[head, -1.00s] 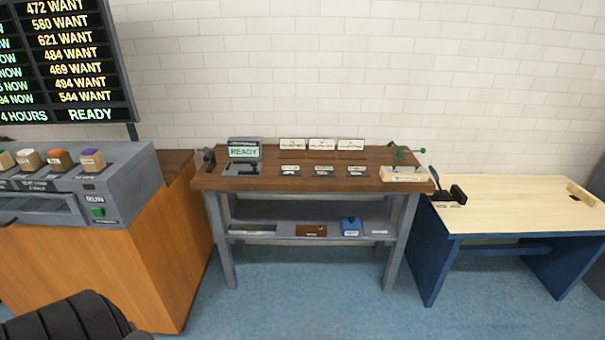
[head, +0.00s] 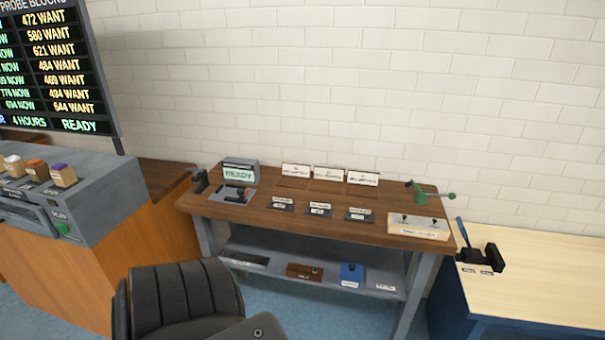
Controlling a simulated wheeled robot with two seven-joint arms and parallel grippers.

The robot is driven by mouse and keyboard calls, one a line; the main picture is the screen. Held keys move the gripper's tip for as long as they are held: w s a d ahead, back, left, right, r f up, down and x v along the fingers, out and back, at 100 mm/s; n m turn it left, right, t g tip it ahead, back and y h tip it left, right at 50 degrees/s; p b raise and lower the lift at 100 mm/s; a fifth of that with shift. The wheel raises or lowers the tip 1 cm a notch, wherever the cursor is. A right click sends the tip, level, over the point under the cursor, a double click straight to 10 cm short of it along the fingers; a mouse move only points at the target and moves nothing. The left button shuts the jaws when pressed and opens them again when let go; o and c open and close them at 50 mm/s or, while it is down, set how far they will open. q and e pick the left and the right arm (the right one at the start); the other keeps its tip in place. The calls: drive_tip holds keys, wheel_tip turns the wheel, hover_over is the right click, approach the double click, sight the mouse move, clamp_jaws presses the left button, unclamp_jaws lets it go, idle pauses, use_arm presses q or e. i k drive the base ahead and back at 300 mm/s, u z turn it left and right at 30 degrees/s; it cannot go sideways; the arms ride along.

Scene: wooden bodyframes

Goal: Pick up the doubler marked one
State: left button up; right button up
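Three small dark pieces with white labels lie in a row on the wooden bench top: the left one (head: 282,204), the middle one (head: 320,209) and the right one (head: 360,215). They may be the doublers, but their labels are too small to read, so I cannot tell which is marked one. Three white cards stand behind them: the left card (head: 295,170), the middle card (head: 328,173) and the right card (head: 363,178). Neither of my grippers is in view.
The bench (head: 455,243) carries a READY display (head: 240,174), a dark fixture and a green clamp (head: 420,194). Its lower shelf holds a blue item (head: 351,274). A black ribbed chair-like shape (head: 180,300) covers the lower left foreground. A pale table (head: 550,285) stands right.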

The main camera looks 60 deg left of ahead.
sight(279, 203)
drive_tip(key=u, duration=0.3)
drive_tip(key=i, duration=0.75)
drive_tip(key=u, duration=1.35)
drive_tip(key=i, duration=0.6)
drive_tip(key=u, duration=0.6)
